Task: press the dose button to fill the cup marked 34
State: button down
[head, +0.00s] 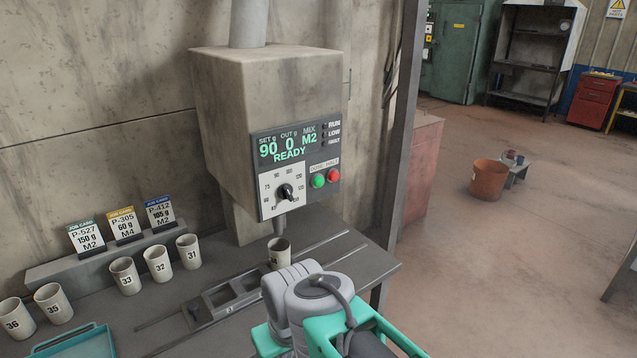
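The dosing machine (222,110) stands against the wall. Its panel (266,150) reads SET 90, OUT 0, MIX M2, READY. A green button (318,181) and a red button (333,175) sit side by side right of the black dial (285,192); the small label above them is hard to read. A pale cup (279,250) stands upright under the spout (279,226); its number is too small to read surely, and my arm is close in front. My grey and teal arm (318,305) reaches in from the bottom; the gripper fingers do not show.
Cups 33 (125,276), 32 (158,264) and 31 (188,252) stand left on the bench, with 36 (16,318) and 35 (53,304) further left. Three job cards (123,226) stand behind. A teal tray (75,345) lies front left. A post (402,120) rises right.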

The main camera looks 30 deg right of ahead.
aim_at(318, 181)
jog(key=u, duration=1.35)
jog(key=k, duration=0.5)
jog(key=z, duration=0.05)
